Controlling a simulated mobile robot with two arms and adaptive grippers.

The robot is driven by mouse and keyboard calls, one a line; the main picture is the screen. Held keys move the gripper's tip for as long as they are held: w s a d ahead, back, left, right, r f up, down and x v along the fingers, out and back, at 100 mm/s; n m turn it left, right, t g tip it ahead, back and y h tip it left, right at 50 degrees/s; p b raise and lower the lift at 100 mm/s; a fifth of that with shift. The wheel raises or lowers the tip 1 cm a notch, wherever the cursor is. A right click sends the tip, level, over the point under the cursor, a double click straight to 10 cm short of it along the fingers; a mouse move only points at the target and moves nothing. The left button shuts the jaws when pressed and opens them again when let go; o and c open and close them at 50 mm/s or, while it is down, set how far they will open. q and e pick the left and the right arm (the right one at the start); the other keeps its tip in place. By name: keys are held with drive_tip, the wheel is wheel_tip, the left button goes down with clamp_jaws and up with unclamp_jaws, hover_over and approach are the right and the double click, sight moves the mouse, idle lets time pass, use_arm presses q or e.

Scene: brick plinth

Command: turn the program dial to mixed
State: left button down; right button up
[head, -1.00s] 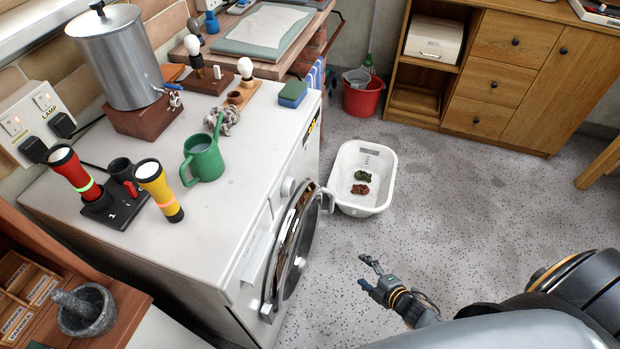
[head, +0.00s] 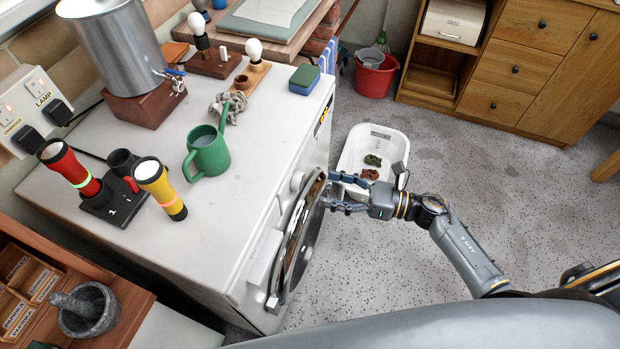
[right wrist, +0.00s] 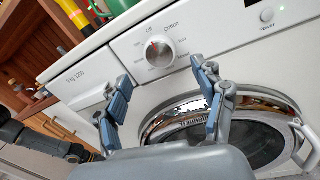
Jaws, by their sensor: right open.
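The program dial (right wrist: 160,53) is a round silver knob on the front panel of the white washing machine (right wrist: 95,75). A red mark shows near its upper left, toward the printed "Off"; "Cotton" is printed at upper right. In the head view the dial (head: 297,181) is seen edge-on above the door. My right gripper (head: 328,190) is open and empty in front of the machine, to the right of the dial. In the right wrist view its spread fingers (right wrist: 166,78) are below and either side of the dial, apart from it. My left gripper is out of view.
The round door (head: 296,245) with its handle is just below the gripper. A power button (right wrist: 267,15) is at the panel's right. A green watering can (head: 207,152) and torches (head: 160,187) stand on top. A white basket (head: 395,145) is on the floor behind the gripper.

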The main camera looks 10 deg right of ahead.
sight(302, 182)
drive_tip(key=x, duration=0.4)
drive_tip(key=shift+w+a+r+p, duration=0.15)
drive_tip(key=shift+a+p, duration=0.1)
drive_tip(key=shift+p, duration=0.15)
drive_tip(key=shift+w+a, duration=0.3)
drive_tip(key=shift+a, duration=0.3)
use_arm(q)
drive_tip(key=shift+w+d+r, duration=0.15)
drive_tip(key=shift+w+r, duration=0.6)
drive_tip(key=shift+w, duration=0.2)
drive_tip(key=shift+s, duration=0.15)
use_arm(e)
drive_tip(key=shift+c, duration=0.6)
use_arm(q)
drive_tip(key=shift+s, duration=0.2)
use_arm(e)
drive_tip(key=c, duration=1)
